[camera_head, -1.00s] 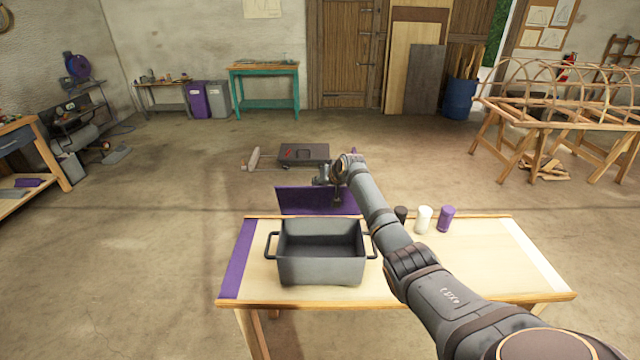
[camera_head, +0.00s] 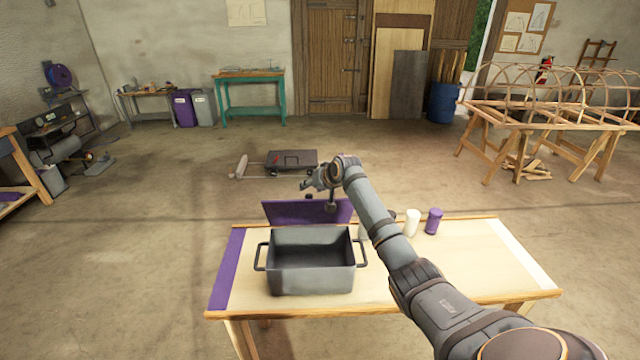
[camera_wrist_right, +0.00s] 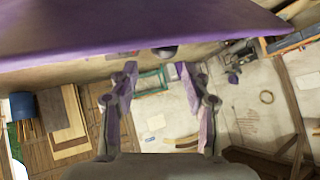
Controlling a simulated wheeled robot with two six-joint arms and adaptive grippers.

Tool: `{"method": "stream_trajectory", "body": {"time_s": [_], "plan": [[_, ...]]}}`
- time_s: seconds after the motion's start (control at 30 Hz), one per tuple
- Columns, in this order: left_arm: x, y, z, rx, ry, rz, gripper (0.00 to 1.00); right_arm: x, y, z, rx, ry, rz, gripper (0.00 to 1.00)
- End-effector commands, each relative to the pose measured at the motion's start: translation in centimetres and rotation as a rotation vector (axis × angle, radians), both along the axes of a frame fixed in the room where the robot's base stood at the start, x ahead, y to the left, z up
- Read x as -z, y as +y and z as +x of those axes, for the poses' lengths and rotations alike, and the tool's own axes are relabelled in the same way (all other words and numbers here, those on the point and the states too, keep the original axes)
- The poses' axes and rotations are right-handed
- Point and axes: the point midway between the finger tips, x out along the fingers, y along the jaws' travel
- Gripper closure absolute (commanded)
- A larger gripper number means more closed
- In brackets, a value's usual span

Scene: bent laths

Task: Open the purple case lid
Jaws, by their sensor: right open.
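The case is a grey box (camera_head: 310,278) with side handles, standing on the table. Its purple lid (camera_head: 300,213) stands raised at the box's far edge, and I see into the dark interior. My right gripper (camera_head: 308,183) is just above the lid's top edge, open, with nothing between its fingers. In the right wrist view the two fingers (camera_wrist_right: 158,82) are spread apart, and the purple lid (camera_wrist_right: 130,25) crosses the top of the picture. My left gripper is not in view.
A white cylinder (camera_head: 412,223) and a purple cylinder (camera_head: 433,221) stand to the right of my arm, with a dark one partly hidden. The right half of the table (camera_head: 480,265) is clear. A dark toolbox (camera_head: 292,160) lies on the floor beyond.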

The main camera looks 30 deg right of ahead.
Motion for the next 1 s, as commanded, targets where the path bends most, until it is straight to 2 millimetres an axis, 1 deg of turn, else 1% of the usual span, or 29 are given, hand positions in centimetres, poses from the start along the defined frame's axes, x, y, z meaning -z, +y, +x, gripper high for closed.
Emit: {"method": "stream_trajectory", "body": {"time_s": [0.03, 0.2, 0.33, 0.47, 0.7, 0.77, 0.8, 0.87, 0.93, 0.97, 1.0], "plan": [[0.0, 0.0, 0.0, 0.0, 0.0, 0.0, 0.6, -0.8, -0.2, -0.9, 0.0, -0.001, -0.007, 0.52], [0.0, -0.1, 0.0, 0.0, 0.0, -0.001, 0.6, -3.4, -0.1, -3.7, -0.001, 0.0, -0.007, 0.52], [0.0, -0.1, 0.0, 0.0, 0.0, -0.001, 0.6, -4.7, -0.1, -5.1, 0.001, -0.002, -0.005, 0.52], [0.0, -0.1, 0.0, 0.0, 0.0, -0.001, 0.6, -5.2, 0.0, -5.8, 0.0, 0.0, -0.001, 0.52], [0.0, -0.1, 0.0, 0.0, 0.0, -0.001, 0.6, -5.3, 0.0, -5.8, 0.0, -0.001, -0.002, 0.52], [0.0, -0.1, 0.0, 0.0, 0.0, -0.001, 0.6, -5.0, 0.2, -5.9, -0.003, 0.003, -0.003, 0.6], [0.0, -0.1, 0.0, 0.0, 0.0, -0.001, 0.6, -4.4, 0.7, -6.1, -0.012, 0.012, -0.009, 0.66], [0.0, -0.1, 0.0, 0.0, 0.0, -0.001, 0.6, -2.3, 2.2, -7.0, -0.043, 0.044, -0.034, 0.74], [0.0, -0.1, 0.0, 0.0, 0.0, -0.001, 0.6, 1.6, 5.2, -9.1, -0.101, 0.102, -0.078, 0.83], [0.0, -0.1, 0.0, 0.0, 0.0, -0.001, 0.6, 3.6, 6.7, -10.5, -0.132, 0.132, -0.102, 0.87], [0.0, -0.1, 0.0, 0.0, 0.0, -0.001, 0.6, 6.2, 8.9, -12.8, -0.177, 0.173, -0.134, 0.93]]}}
